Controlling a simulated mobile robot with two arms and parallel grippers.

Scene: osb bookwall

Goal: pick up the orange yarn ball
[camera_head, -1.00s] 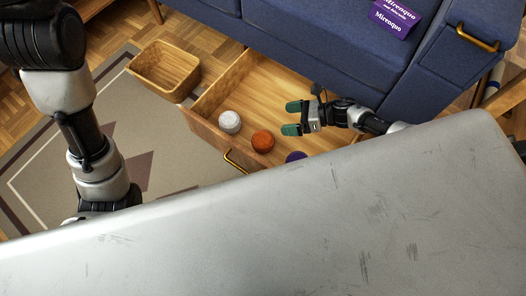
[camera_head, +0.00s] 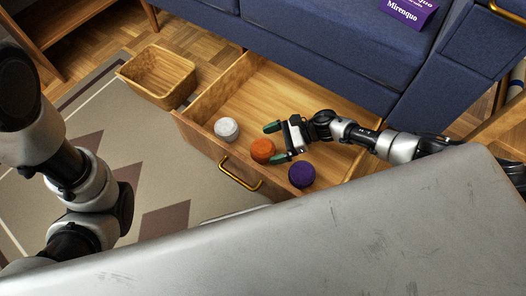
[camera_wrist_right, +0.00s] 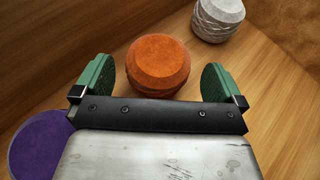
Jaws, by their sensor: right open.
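The orange yarn ball (camera_head: 262,150) lies in the open wooden drawer, between a white ball and a purple ball. In the right wrist view the orange ball (camera_wrist_right: 158,66) sits ahead of and between the green fingertips, at their far side. My right gripper (camera_head: 273,142) is open, with its two fingers apart beside the orange ball; the right wrist view shows the gripper (camera_wrist_right: 158,82) empty. Whether a finger touches the ball, I cannot tell. My left arm is at the left of the head view; its gripper is not visible.
The white ball (camera_head: 227,129) and purple ball (camera_head: 301,174) lie in the drawer (camera_head: 235,105) close to the orange one. The drawer's front wall carries a brass handle (camera_head: 240,177). A wooden basket (camera_head: 158,78) stands on the floor at left. The blue sofa (camera_head: 320,45) is behind.

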